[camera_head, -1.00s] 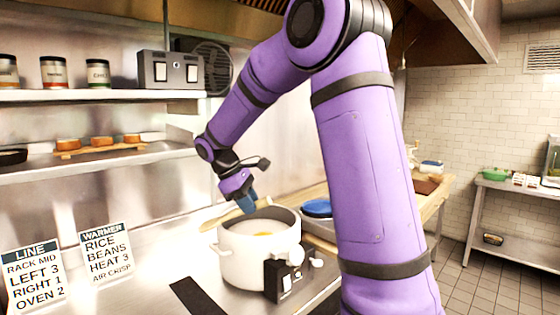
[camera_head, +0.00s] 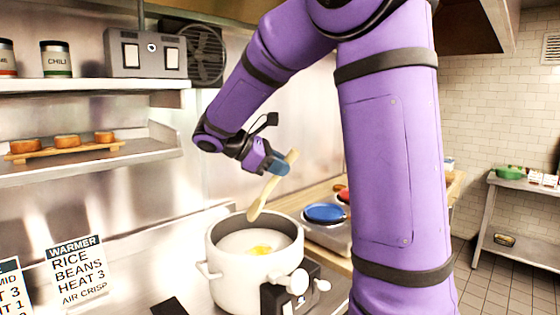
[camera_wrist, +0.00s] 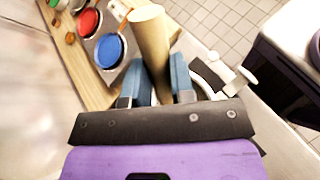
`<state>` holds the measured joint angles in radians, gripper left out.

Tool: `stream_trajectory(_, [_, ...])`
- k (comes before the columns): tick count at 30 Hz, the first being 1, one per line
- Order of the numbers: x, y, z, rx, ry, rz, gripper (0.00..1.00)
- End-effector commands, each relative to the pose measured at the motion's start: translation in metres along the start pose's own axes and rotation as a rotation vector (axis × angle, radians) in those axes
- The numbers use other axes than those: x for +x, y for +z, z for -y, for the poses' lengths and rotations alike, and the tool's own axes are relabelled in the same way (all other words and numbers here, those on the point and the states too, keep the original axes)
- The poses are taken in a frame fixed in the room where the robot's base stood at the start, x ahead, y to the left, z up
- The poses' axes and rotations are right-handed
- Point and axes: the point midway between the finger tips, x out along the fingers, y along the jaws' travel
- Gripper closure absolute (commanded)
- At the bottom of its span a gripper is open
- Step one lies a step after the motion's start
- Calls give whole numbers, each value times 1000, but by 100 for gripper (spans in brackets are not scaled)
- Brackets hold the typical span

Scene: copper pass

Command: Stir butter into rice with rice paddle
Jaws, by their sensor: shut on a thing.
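My gripper (camera_head: 281,168) is shut on the wooden rice paddle (camera_head: 260,201), and its blue fingers also show in the wrist view (camera_wrist: 164,82). The paddle is tilted, with its broad end down and to the left. That end appears above the pot's back rim in the head view; whether it touches the rim I cannot tell. The white pot (camera_head: 228,277) stands on the counter and holds white rice (camera_head: 233,241). A yellow piece of butter (camera_head: 261,250) lies on the rice. In the wrist view the paddle's handle (camera_wrist: 150,40) sticks out between the fingers.
Blue (camera_head: 325,212) and red lidded containers stand right of the pot. A black control box (camera_head: 285,290) with white knobs is at the pot's front right. A wall shelf (camera_head: 150,147) holds a board of round orange-brown items. Warmer sign (camera_head: 77,272) stands left.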

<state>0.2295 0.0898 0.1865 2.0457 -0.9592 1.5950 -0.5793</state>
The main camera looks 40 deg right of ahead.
Motion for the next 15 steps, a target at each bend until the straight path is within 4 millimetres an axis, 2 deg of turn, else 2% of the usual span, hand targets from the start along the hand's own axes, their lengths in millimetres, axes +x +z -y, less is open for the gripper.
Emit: stream_trajectory(15, [20, -35, 12, -1, 2, 6, 100])
